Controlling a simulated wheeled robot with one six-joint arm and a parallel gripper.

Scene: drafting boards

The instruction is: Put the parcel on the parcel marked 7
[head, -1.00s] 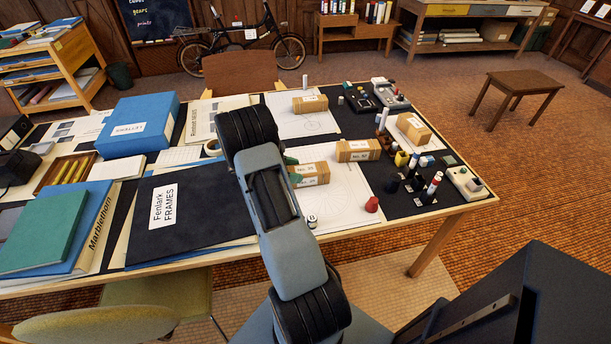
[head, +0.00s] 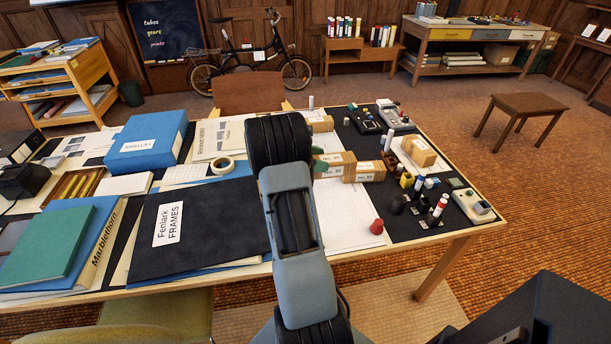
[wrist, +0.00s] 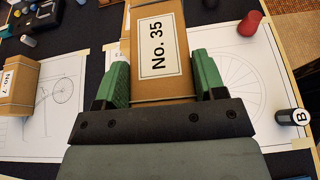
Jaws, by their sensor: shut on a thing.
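My gripper (wrist: 161,78) is shut on a brown parcel marked No. 35 (wrist: 160,45), with a green finger on either side of it. In the head view the held parcel (head: 338,164) shows just right of my arm, which hides most of the gripper. The parcel marked No. 7 (wrist: 18,86) lies on a drawing sheet at the left of the wrist view, apart from the held one. In the head view it is the far parcel (head: 321,124), partly hidden behind my arm.
Another parcel (head: 371,171) stands close beside the held one in the head view, and one more (head: 418,151) lies farther right. A red piece (head: 377,226) and several markers (head: 437,210) stand at the right.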

